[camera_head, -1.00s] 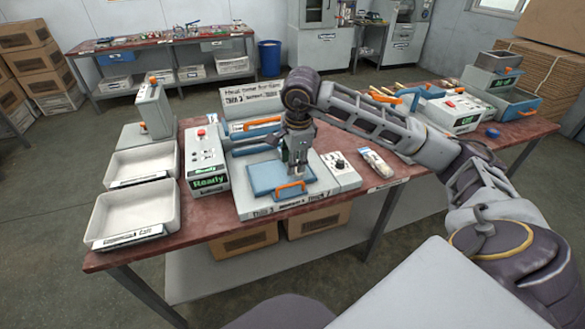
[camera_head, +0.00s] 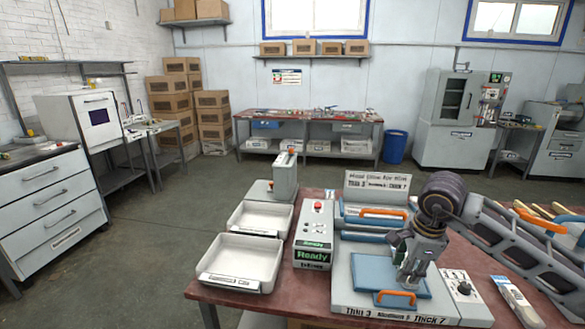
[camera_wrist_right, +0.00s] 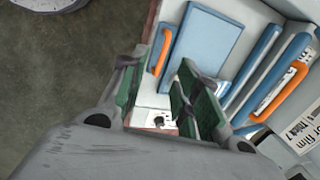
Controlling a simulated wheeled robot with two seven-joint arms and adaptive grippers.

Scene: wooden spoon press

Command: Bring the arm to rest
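My right gripper (camera_head: 412,275) hangs pointing down over the blue plate (camera_head: 374,274) of the press, which has an orange handle (camera_head: 394,299) at its front. In the right wrist view my right gripper (camera_wrist_right: 155,95) has its two green-padded fingers apart with nothing between them. The blue plate (camera_wrist_right: 205,45) and orange handle (camera_wrist_right: 166,52) lie beyond the fingers there. My right arm (camera_head: 510,240) reaches in from the right. My left gripper is not in view.
Two white trays (camera_head: 240,262) sit left on the red table (camera_head: 225,294). A grey control box reading Ready (camera_head: 313,235) stands beside them. A knob box (camera_head: 465,289) and a small packet (camera_head: 517,300) lie right. Open floor (camera_head: 150,235) is on the left.

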